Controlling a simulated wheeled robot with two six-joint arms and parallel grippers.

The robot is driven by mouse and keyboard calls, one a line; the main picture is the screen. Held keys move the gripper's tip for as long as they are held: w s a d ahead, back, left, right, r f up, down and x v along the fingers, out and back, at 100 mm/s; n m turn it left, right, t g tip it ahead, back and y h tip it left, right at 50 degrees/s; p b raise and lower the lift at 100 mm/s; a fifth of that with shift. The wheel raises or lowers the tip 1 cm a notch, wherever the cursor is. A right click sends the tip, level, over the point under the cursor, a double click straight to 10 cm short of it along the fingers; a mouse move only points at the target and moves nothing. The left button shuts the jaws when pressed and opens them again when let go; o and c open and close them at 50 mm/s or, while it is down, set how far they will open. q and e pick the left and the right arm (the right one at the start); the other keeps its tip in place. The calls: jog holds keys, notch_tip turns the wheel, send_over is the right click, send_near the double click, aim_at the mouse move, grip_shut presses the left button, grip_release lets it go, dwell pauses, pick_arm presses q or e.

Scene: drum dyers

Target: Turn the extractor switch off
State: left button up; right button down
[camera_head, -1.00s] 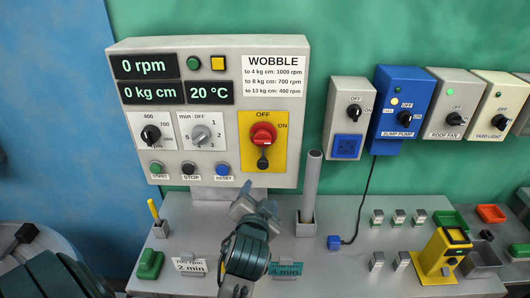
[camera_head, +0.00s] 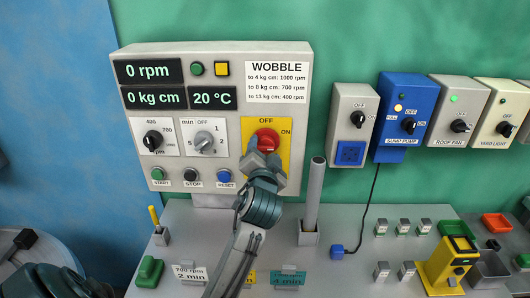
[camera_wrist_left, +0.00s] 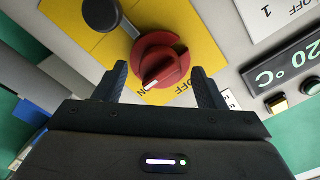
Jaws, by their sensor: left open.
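A red rotary knob (camera_head: 267,136) sits on a yellow plate (camera_head: 248,124) marked OFF at the top and ON at the right, on the grey control panel. No extractor label is legible. My left gripper (camera_head: 263,162) is open at the knob's lower side. In the left wrist view its fingers (camera_wrist_left: 158,76) stand on either side of the red knob (camera_wrist_left: 166,56), with gaps visible. A dark round-ended piece (camera_wrist_left: 103,14) hangs beside the knob. My right gripper is out of view.
A grey switch box (camera_head: 352,104) with a blue socket, a blue sump pump box (camera_head: 389,87), a roof fan box (camera_head: 445,88) and a yard light box (camera_head: 492,92) line the wall. A grey upright tube (camera_head: 314,190) stands just right of my arm.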

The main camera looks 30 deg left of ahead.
pick_arm(q)
jog(key=shift+w+a, duration=0.35)
jog(key=shift+w, duration=0.2)
jog(key=shift+c, duration=1.3)
jog(key=c, duration=0.7)
